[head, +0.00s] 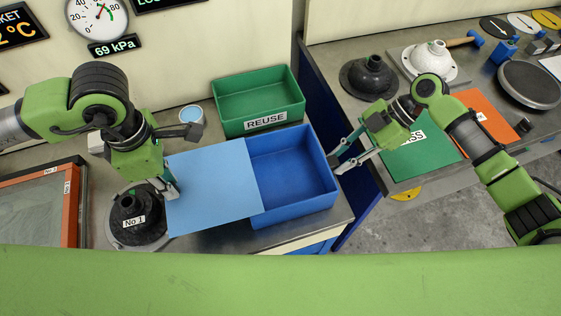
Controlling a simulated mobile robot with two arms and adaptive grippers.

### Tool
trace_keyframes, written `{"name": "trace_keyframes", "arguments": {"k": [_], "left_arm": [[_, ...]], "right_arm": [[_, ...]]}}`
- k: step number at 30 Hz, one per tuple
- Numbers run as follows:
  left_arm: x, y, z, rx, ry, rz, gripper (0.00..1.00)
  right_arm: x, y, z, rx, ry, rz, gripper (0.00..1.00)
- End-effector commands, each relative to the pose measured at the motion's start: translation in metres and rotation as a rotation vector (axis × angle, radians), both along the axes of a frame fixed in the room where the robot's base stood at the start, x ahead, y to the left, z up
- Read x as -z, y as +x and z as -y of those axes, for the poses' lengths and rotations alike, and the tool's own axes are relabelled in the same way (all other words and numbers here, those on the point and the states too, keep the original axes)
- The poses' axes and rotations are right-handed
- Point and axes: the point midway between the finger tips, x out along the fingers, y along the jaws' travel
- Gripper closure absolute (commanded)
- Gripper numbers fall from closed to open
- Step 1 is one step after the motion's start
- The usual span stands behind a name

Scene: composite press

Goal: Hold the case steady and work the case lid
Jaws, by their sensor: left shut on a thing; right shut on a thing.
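The blue case (328,202) stands on the metal bench with its right part uncovered; the inside that shows is empty. Its light blue lid (212,188) lies flat, covering the left part and reaching out to the left. My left gripper (173,190) is shut on the lid at its left edge. My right gripper (335,165) is shut on the right wall of the case. The left wall of the case is hidden under the lid.
A black No 1 cone (128,208) stands close to the lid's left edge. A green REUSE bin (228,97) sits behind the case. An orange-framed panel (72,210) lies at left. A gap with floor separates the right bench, which holds cones and mats.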

Motion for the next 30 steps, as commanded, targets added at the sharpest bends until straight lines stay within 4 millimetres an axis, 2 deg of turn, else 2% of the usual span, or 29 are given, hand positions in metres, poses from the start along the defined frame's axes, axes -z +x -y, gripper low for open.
{"name": "trace_keyframes", "arguments": {"k": [29,30], "left_arm": [[0.0000,-0.0025,-0.0094,-0.002,0.003,-0.001,1.00],[-0.0001,-0.0024,-0.0091,-0.001,0.003,-0.001,0.74]], "right_arm": [[-0.0001,0.0008,0.0015,0.002,-0.003,0.002,1.00],[-0.0001,0.0008,0.0015,0.002,-0.003,0.002,1.00]]}}
